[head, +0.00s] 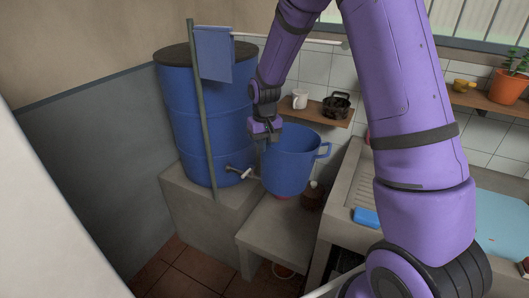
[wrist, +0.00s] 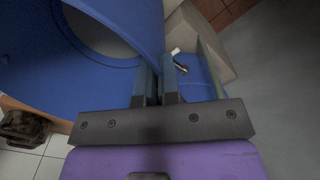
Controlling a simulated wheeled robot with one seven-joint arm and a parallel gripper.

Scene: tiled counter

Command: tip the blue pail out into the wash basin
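The blue pail (head: 290,165) is upright beside the barrel's tap, over the low stone bench, with its handle at the right. I cannot tell whether its base touches the bench. My gripper (head: 264,131) is at the pail's left rim. In the wrist view the pail (wrist: 145,25) fills the upper left, and my gripper's fingers (wrist: 156,88) are close together on its wall, one on each side of the rim. The pail's contents are not clear. The wash basin (head: 358,190) is at the right, with a ridged slab and pale blue water (head: 495,212), partly hidden by my arm.
A blue barrel (head: 205,125) with a tap (head: 238,172) stands left of the pail, with a post and blue cloth (head: 213,55). A brown jar (head: 312,197) is close by the pail. A blue block (head: 366,218) lies on the basin edge. A shelf (head: 310,112) holds a mug and pot.

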